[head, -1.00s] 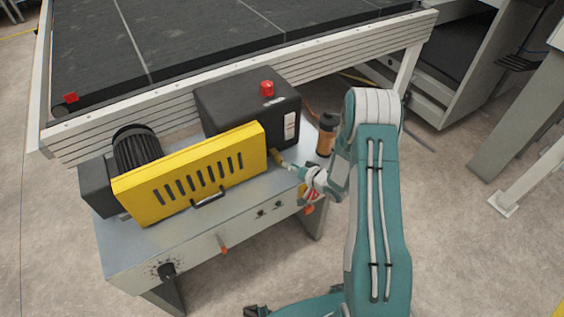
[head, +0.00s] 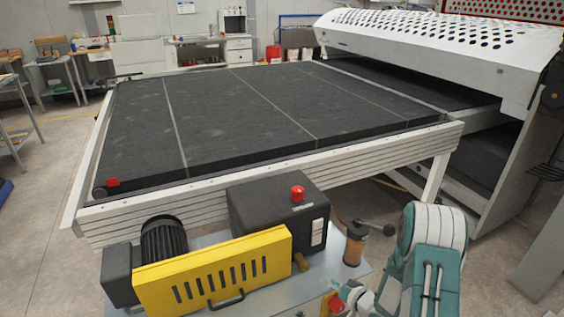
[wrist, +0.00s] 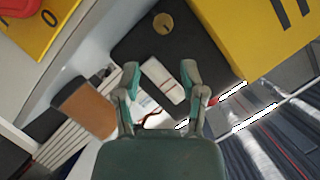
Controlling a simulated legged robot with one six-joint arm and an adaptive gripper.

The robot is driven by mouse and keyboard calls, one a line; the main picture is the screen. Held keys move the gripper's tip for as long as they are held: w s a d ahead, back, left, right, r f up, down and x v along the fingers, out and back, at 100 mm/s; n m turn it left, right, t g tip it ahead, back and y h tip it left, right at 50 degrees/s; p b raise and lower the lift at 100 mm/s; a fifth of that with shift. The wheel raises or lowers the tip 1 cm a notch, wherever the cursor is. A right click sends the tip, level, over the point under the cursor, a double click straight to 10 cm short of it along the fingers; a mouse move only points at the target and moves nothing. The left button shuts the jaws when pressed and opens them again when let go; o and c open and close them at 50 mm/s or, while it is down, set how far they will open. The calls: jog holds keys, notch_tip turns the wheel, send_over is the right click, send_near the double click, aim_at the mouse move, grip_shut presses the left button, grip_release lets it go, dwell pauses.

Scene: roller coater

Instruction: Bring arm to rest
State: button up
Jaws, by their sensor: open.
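My teal arm (head: 434,270) shows at the lower right of the head view, cut off by the bottom edge. My gripper (head: 340,289) is partly in view beside it, above the right end of the grey bench. In the wrist view, the two fingers of my gripper (wrist: 160,80) are spread apart, with nothing held between them. Behind the gap lies a black box (wrist: 135,45) with a white panel (wrist: 163,80); I cannot tell how far it is from the fingertips.
The bench (head: 290,290) carries a yellow slotted cover (head: 215,272), a black box with a red button (head: 297,193) and a brown cylinder with a crank (head: 354,245). The conveyor (head: 240,115) stands behind. Open floor (head: 40,240) is at left.

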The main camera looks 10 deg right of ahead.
notch_tip(320, 180, up, 13)
jog(key=w+d+n+h, duration=0.1)
jog(key=w+d+h, duration=0.2)
jog(key=h, duration=0.2)
jog(key=s+r+g+h, duration=0.2)
jog(key=s+r+h, duration=0.3)
jog(key=r, duration=0.7)
jog(key=s+a+r+g+y, duration=0.1)
jog(key=s+a+r, duration=0.3)
jog(key=s, duration=0.9)
jog(key=s+a+r+g+y, duration=0.1)
jog(key=s+a+r+g, duration=0.2)
jog(key=s, duration=0.9)
jog(key=shift+s+a+r+n+g, duration=0.35)
jog(key=shift+a+r, duration=0.5)
jog(key=shift+a, duration=0.3)
